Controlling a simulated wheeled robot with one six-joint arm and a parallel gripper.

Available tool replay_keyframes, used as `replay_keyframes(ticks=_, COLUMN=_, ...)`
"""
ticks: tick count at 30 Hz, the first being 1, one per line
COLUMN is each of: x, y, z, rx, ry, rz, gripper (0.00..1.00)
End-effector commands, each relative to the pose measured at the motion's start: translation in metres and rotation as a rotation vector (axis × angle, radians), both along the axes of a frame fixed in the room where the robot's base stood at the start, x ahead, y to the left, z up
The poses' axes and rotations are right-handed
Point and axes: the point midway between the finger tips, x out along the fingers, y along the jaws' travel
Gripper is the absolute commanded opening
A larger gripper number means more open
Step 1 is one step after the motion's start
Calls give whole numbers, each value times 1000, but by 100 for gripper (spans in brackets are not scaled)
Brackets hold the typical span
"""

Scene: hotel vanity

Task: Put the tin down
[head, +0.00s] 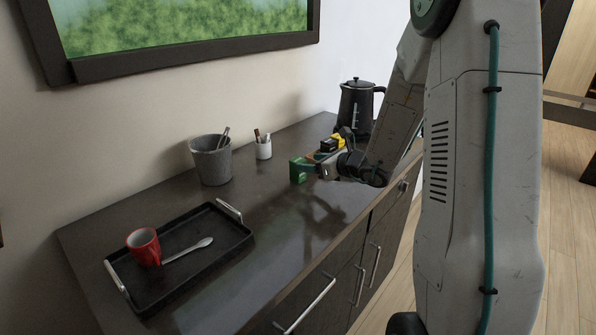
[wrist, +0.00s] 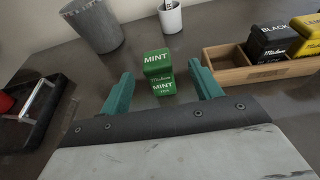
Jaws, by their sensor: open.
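The tin is a small green box labelled MINT; it stands upright on the dark counter in the wrist view (wrist: 159,71). It also shows in the head view (head: 297,171). My gripper (wrist: 161,90) is open, with one teal finger on each side of the tin and visible gaps between them. In the head view my gripper (head: 312,170) is low over the counter, just right of the tin, and partly hides the things behind it.
A wooden box (wrist: 228,77) holding black and yellow tins stands to the right. A grey bin (wrist: 95,27) and a white cup (wrist: 170,16) stand behind. A black tray (head: 205,262) with a red mug (head: 143,245) and a spoon (head: 188,251) lies left. A kettle (head: 357,106) stands at the back.

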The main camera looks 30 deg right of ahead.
Motion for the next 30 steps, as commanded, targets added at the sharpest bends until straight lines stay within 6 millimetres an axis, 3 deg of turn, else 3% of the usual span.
replay_keyframes(ticks=13, x=48, y=22, z=-13, rx=-2, ry=0, rz=5, gripper=64)
replay_keyframes(ticks=20, x=51, y=23, z=-13, rx=-2, ry=-1, rz=3, gripper=64)
replay_keyframes(ticks=26, x=51, y=23, z=-13, rx=-2, ry=-1, rz=3, gripper=15)
replay_keyframes(ticks=30, x=51, y=23, z=-13, rx=-3, ry=-1, rz=3, gripper=11)
